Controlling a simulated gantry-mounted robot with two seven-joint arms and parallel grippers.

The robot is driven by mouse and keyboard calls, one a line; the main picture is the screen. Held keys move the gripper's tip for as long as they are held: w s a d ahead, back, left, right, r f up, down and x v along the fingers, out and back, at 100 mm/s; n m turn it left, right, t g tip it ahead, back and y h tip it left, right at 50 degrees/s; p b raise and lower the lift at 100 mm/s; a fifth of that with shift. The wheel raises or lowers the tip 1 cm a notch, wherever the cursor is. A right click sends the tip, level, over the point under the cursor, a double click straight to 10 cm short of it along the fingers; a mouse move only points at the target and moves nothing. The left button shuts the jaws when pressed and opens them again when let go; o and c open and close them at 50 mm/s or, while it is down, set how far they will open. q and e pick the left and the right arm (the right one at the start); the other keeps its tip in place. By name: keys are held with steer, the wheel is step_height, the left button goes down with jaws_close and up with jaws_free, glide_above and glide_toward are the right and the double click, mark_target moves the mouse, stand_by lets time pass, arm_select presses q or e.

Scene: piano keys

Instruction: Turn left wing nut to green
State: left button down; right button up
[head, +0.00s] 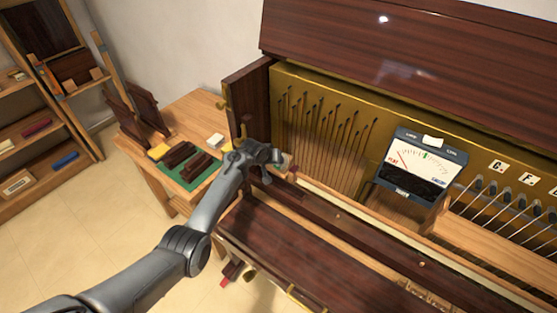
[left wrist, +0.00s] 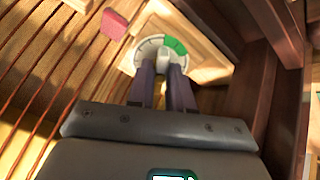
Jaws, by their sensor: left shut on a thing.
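My left gripper (head: 277,157) reaches in from the lower left to the left end of the opened piano. In the left wrist view its two dark fingers (left wrist: 162,72) are shut on a pale wing nut (left wrist: 162,52), of which only a small part shows between the fingertips. Behind the nut is a round white dial (left wrist: 148,47) with a green sector (left wrist: 175,45) at its upper right. The nut's exact pointing direction is hard to tell. In the head view the nut and dial are hidden by the gripper. My right gripper is not in view.
A red tab (left wrist: 115,24) stands beside the dial. A dark wooden side post (head: 247,97) is close behind the gripper. A meter (head: 417,165) has its needle at the left, by red lettering. A side table (head: 205,115) holds dark blocks on a green mat (head: 193,184).

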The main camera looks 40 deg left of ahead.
arm_select(q)
steer(key=m, duration=0.3)
steer(key=shift+a, duration=0.1)
steer(key=c, duration=1)
jaws_free()
steer(key=shift+m, duration=0.4)
steer(key=shift+o, duration=0.2)
steer(key=shift+r, duration=0.1)
